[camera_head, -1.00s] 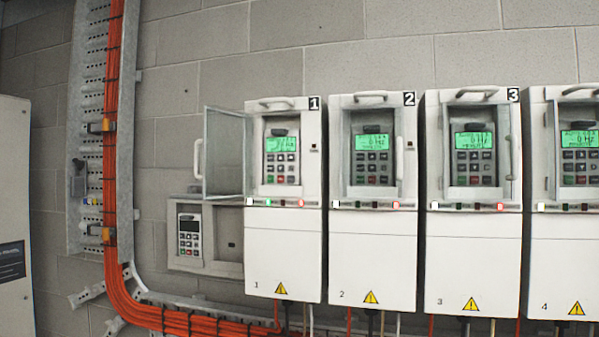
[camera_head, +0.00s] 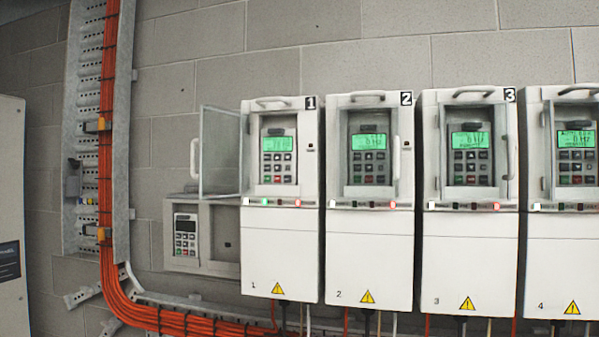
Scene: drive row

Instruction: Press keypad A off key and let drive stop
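No label reading keypad A is legible. Drive 1 (camera_head: 280,250) has its clear door (camera_head: 220,150) swung open to the left, baring a keypad (camera_head: 278,160) with a lit green display. Drive 2 (camera_head: 370,255) and drive 3 (camera_head: 468,260) also show keypads with lit green displays; the drive 2 display includes Hz, but the digits are too small to read surely. Drive 4 (camera_head: 565,260) is cut by the right edge. Red lamps glow on drives 1, 2 and 3. Another keypad (camera_head: 186,232) with a dark display sits in a wall holder at lower left. Neither gripper shows.
An orange cable bundle (camera_head: 105,150) runs down a metal cable ladder and bends right below the drives. A pale cabinet (camera_head: 12,200) stands at the left edge. The open door sticks out left of drive 1.

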